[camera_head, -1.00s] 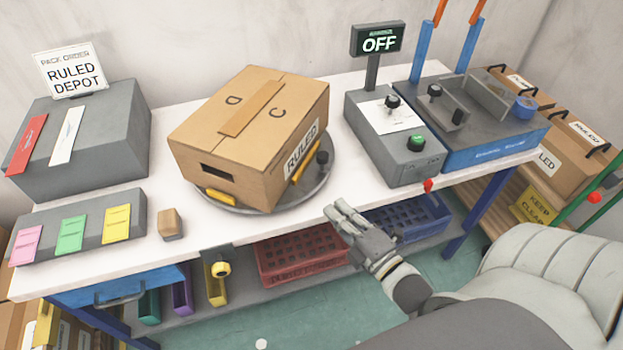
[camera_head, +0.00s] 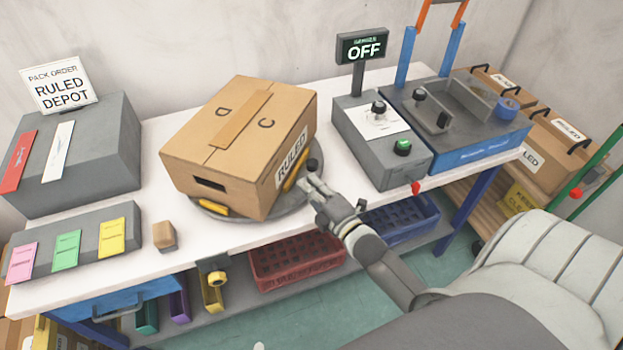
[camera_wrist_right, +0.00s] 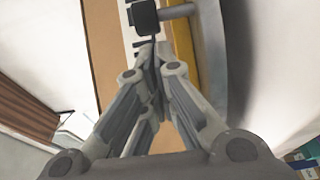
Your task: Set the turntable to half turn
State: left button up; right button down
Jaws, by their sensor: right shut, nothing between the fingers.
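The round grey turntable (camera_head: 278,224) sits on the white table with a cardboard box (camera_head: 237,140) marked RULED on it. The box stands askew to the table edge. Yellow blocks (camera_head: 296,172) show at its lower sides. A dark knob (camera_head: 312,166) stands at the turntable's right rim; in the right wrist view a black knob (camera_wrist_right: 143,16) shows just beyond the fingertips. My right gripper (camera_head: 306,186) is shut and empty, close to the knob and the box's right side. Whether it touches the knob I cannot tell. My left gripper is not in view.
A grey control box (camera_head: 385,155) with a green button and an OFF sign (camera_head: 362,47) stands right of the turntable. A blue machine (camera_head: 480,152) is beyond it. A wooden block (camera_head: 164,236) lies to the left. Baskets (camera_head: 297,260) sit on the shelf below.

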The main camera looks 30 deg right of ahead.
aim_at(311, 171)
jog(key=shift+w+d, duration=0.4)
jog(key=shift+w+d+n+y+b, duration=0.25)
jog(key=shift+d+n+y+b, duration=0.1)
jog(key=shift+d+y, duration=0.25)
jog(key=shift+w+d+n+y+b, duration=0.25)
jog(key=shift+d+n+y+b, duration=0.1)
jog(key=shift+d+y, duration=0.2)
jog(key=shift+w+d+b, duration=0.2)
jog(key=shift+w+d, duration=0.2)
jog(key=shift+d, duration=0.3)
jog(key=shift+w+d+b, duration=0.15)
jog(key=shift+w+d, duration=0.25)
jog(key=shift+d, duration=0.3)
